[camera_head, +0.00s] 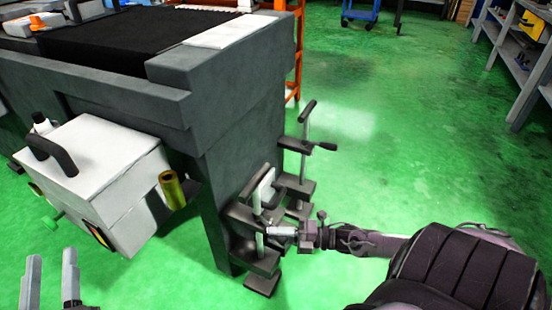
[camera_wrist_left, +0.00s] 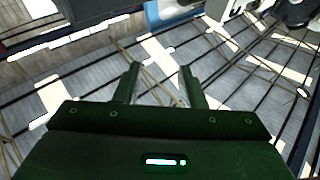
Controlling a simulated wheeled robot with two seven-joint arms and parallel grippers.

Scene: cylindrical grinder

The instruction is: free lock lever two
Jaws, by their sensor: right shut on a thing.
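Two dark lock levers with upright posts and crossbars stand on brackets at the end of the grey grinder. The far lock lever (camera_head: 304,140) stands upright with a handle sticking out to the right. The near lock lever (camera_head: 258,215) is lower and closer. My right gripper (camera_head: 277,231) reaches in from the right and is shut on the near lock lever; its fingertips are small in the head view and the exact grip point is hard to see. My left gripper (camera_head: 50,282) is open and empty at the lower left. It also shows open in the left wrist view (camera_wrist_left: 159,84).
The grinder (camera_head: 240,100) with its dark grey bed fills the left and centre. A white box (camera_head: 95,160) with a black handle juts from its front. The green floor (camera_head: 400,130) to the right is clear up to the shelves (camera_head: 525,60).

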